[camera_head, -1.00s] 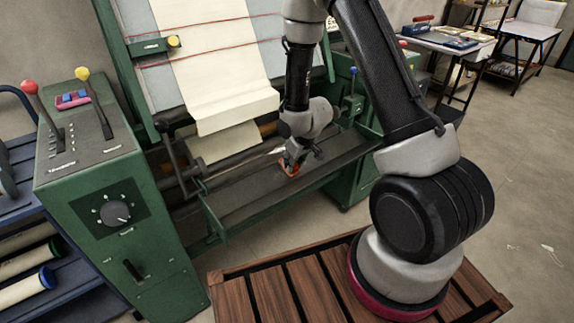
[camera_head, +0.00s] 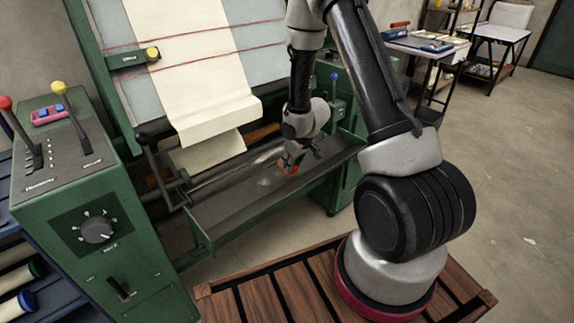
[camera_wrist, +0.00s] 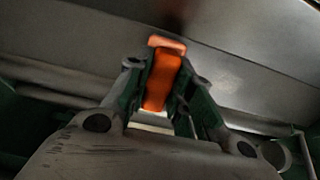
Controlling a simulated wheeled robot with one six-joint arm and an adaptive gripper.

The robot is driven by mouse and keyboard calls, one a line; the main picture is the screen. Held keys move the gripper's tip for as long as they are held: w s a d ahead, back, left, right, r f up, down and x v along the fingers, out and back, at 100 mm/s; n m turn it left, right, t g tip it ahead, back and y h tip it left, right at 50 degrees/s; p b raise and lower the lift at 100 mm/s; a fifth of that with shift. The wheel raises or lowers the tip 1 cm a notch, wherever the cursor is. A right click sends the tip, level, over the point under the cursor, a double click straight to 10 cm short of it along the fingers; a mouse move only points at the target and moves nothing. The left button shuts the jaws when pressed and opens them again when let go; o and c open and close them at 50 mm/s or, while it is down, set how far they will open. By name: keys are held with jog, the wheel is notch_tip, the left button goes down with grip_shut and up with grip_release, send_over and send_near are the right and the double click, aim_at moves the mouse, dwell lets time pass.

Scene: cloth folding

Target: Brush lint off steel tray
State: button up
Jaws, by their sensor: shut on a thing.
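My gripper (camera_head: 291,160) is low over the steel tray (camera_head: 225,203), toward its right half. In the wrist view my gripper (camera_wrist: 165,95) is shut on an orange brush handle (camera_wrist: 163,80). The brush also shows as a small orange patch in the head view (camera_head: 291,170). Its bristles are hidden, so I cannot tell whether they touch the tray. The tray is a long grey trough on the front of the green machine. Pale smudges that may be lint (camera_head: 265,181) show on it left of the gripper. The tray surface also fills the wrist view (camera_wrist: 240,75).
Cream cloth (camera_head: 200,85) hangs down the machine above the tray's back side. A green control box (camera_head: 95,190) with levers stands at the left. Rollers (camera_head: 225,165) run behind the tray. A slatted wooden platform (camera_head: 265,298) lies in front. Open floor is at the right.

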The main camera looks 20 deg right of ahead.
jog(key=shift+w+d, duration=0.2)
jog(key=shift+d, duration=0.35)
jog(key=shift+w+d, duration=0.15)
jog(key=shift+d, duration=0.4)
jog(key=shift+s+a+r, duration=0.1)
jog(key=shift+s+a, duration=0.2)
jog(key=shift+a, duration=0.6)
jog(key=shift+s+a, duration=0.3)
jog(key=shift+a, duration=0.6)
jog(key=shift+s+a, duration=0.55)
jog(key=shift+a, duration=1.25)
jog(key=shift+s+a, duration=0.6)
jog(key=shift+a, duration=1.15)
jog(key=shift+s+a, duration=0.55)
jog(key=shift+a, duration=1.25)
jog(key=shift+v, duration=2.85)
jog(key=shift+v, duration=1.45)
